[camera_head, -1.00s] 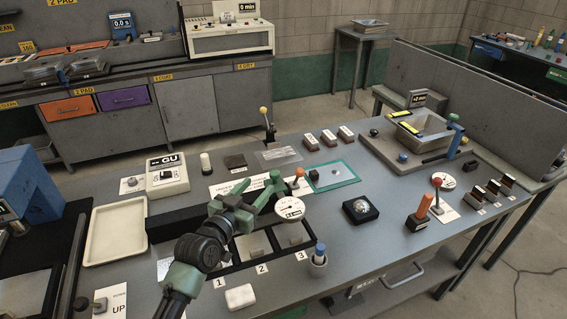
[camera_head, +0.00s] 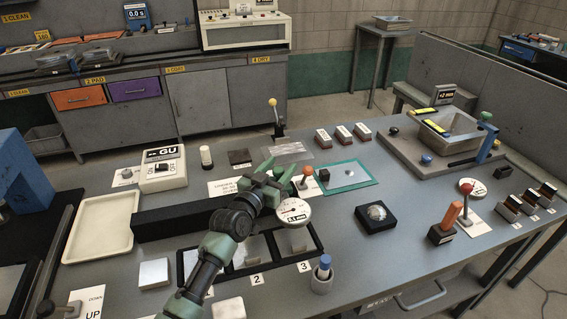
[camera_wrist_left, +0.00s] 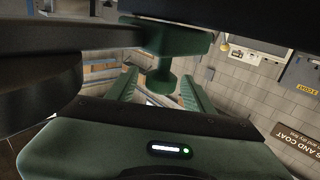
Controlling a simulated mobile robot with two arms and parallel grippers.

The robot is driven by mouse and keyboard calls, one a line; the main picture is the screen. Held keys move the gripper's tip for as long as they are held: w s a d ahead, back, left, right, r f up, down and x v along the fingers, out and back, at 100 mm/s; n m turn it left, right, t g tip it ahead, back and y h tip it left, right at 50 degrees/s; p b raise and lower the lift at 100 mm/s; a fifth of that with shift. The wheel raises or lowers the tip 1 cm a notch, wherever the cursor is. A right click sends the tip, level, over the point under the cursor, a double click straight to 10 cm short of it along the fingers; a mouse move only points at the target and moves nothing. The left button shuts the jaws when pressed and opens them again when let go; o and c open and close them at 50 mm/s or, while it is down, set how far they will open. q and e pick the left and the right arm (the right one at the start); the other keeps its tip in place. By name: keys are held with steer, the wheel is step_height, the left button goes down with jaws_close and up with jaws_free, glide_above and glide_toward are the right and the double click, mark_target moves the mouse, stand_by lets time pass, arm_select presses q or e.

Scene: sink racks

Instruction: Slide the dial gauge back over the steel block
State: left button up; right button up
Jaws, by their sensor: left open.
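The dial gauge (camera_head: 293,212) is a white round face with a dark band, at the near end of the long black bar. It overhangs the compartment marked 3, where a grey plate (camera_head: 292,241) lies partly under it. I cannot tell which grey piece is the steel block; a pale block (camera_head: 153,272) lies left of the compartments. My left gripper (camera_head: 278,172) is open just behind the gauge, close to an orange-knobbed lever (camera_head: 306,171). In the left wrist view a green stem (camera_wrist_left: 163,78) shows between the spread fingers. I cannot tell whether they touch it. My right gripper is not seen.
The long black bar (camera_head: 178,219) runs left of the gauge, beside a cream tray (camera_head: 68,240). A black box (camera_head: 376,217) and a green mat (camera_head: 365,180) lie to the right. Bare bench lies between them.

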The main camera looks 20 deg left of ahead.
arm_select(q)
steer(key=shift+w+d+f, duration=0.1)
steer(key=shift+w+d, duration=0.1)
steer(key=shift+w, duration=0.95)
jaws_close()
stand_by(0.6)
